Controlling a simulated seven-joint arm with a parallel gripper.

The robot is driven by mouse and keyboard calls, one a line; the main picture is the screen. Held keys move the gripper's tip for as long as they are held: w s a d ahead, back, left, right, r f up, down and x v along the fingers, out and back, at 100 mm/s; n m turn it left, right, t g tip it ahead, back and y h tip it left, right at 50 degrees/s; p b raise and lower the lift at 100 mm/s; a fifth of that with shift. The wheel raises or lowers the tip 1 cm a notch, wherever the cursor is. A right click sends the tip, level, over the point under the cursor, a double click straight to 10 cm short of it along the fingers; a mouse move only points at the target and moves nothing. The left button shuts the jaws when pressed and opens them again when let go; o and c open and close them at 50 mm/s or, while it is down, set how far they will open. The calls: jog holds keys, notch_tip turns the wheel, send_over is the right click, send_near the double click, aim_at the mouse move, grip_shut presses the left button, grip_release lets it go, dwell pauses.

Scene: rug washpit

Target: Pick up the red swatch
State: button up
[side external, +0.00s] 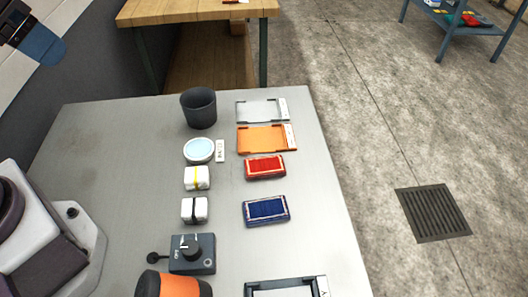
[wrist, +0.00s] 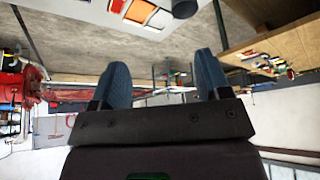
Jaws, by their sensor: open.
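The red swatch (side external: 265,167) lies flat on the grey table in the side external view, right of the middle, between the orange frame (side external: 268,140) and the blue swatch (side external: 266,209). In the wrist view a small red patch (wrist: 117,5) at the top edge, beside the orange frame (wrist: 140,12), looks like the same swatch, partly cut off. My gripper (wrist: 162,62) has its two blue fingers wide apart with nothing between them. It is away from the swatch; a dark and blue part at the top left of the side external view looks like it.
On the grey table (side external: 110,150) stand a dark cup (side external: 199,108), a white frame (side external: 262,110), a round pale-blue tin (side external: 199,150), two white blocks with bands (side external: 197,178), a dark knob box (side external: 192,253) and an orange-and-black cylinder (side external: 174,285).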

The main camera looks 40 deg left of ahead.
jog(key=w+d+f+m+g, duration=0.2)
jog(key=w+d+f+g, duration=0.15)
jog(key=w+f, duration=0.2)
jog(key=w+d+f+m+g, duration=0.2)
jog(key=w+d+f, duration=0.2)
jog(key=w, duration=0.3)
jog(key=m, duration=0.4)
send_over(260, 165)
notch_tip(260, 165, down, 20)
jog(key=shift+w+d, duration=0.1)
jog(key=shift+d, duration=0.05)
jog(key=f, duration=0.5)
jog(key=shift+a+f, duration=0.1)
jog(key=shift+a, duration=0.1)
jog(key=c, duration=0.7)
